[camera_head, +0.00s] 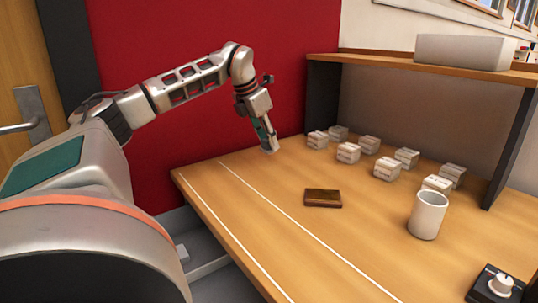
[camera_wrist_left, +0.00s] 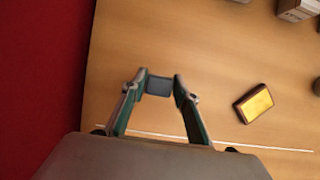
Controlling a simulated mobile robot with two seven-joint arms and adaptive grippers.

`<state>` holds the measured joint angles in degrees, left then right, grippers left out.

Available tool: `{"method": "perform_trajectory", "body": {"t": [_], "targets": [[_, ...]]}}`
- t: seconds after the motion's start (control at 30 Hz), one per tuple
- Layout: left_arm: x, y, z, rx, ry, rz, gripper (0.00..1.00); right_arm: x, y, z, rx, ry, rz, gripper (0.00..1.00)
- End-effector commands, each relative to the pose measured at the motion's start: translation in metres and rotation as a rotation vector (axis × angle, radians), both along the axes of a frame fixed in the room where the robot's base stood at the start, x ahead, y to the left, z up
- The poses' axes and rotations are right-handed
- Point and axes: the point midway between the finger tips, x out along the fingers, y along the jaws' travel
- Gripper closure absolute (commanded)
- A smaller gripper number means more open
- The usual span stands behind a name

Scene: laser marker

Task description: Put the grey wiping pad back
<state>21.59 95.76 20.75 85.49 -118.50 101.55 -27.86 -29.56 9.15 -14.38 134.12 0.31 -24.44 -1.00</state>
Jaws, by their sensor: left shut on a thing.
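My left gripper (camera_head: 266,143) reaches in over the far left part of the wooden table and points down. In the left wrist view its fingers (camera_wrist_left: 158,92) are closed on the small grey wiping pad (camera_wrist_left: 158,85), which sits between the fingertips. In the head view a pale grey bit of the pad (camera_head: 269,149) shows at the fingertips. It is close to the tabletop; I cannot tell whether it touches. My right gripper is not in view.
On the table (camera_head: 240,180) lie a brown block (camera_head: 322,198), several small white boxes (camera_head: 348,152), a white mug (camera_head: 427,214) and a black knob unit (camera_head: 496,285). A shelf (camera_head: 400,62) holds a grey bin (camera_head: 462,51). White lines run along the left. The table's left-middle is clear.

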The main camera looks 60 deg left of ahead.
Motion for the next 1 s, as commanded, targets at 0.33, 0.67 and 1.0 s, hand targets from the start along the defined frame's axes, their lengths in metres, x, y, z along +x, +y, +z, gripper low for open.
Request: {"method": "perform_trajectory", "body": {"t": [0.33, 0.67, 1.0], "targets": [[0.0, -0.001, -0.032, -0.002, 0.001, -0.002, 0.88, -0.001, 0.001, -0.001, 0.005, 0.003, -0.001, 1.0], [0.0, 0.0, -0.044, 0.002, -0.002, -0.001, 0.88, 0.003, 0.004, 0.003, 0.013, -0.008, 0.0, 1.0], [0.0, 0.0, -0.046, 0.0, 0.0, -0.001, 0.53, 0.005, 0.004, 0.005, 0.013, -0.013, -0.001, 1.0]]}}
